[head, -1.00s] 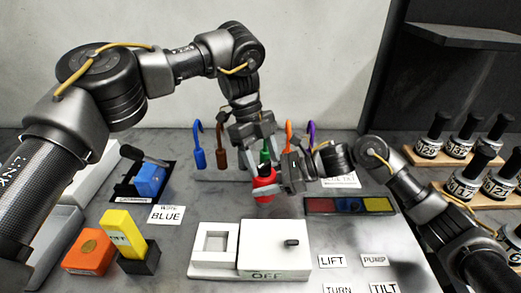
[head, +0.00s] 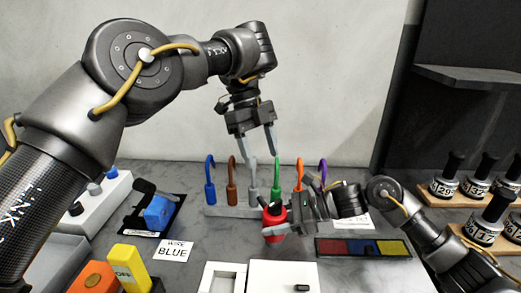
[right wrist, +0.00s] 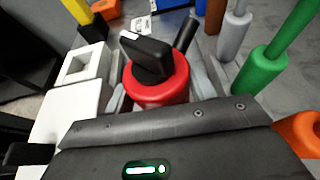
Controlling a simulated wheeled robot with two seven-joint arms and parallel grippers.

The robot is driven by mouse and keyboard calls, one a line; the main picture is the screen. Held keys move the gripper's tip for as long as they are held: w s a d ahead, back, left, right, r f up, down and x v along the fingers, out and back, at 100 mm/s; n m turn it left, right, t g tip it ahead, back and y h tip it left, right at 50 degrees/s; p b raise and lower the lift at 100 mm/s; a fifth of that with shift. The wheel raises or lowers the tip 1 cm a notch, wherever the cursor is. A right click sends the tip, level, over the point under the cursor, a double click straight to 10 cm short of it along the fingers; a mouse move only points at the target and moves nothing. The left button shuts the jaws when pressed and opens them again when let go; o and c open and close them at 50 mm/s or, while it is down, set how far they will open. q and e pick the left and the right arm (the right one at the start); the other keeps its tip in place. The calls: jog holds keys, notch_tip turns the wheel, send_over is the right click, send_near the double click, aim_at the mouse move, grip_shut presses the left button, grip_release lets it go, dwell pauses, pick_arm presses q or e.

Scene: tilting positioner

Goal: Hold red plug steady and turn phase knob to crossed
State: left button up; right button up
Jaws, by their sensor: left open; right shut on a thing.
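The red plug (head: 274,222) is a short red cylinder held just above the grey table, in front of the row of coloured hooks. A black knob (right wrist: 147,55) with a white mark sits on its top in the right wrist view, beside a dark stub. My right gripper (head: 285,218) comes from the right and is shut on the red plug (right wrist: 160,92), with a grey finger on each side of it. My left gripper (head: 262,163) is open and empty, pointing down above and behind the plug, apart from it. The knob's setting cannot be read.
Several hook-topped posts (head: 252,193) stand close behind the plug. A white box (head: 280,273) lies in front. A red, blue and yellow panel (head: 362,247) is at the right. A blue block (head: 157,213) and yellow block (head: 127,262) are at the left.

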dwell(0.3)
jog(key=o, duration=1.2)
jog(key=v, duration=1.2)
jog(key=shift+s+d+f, duration=0.1)
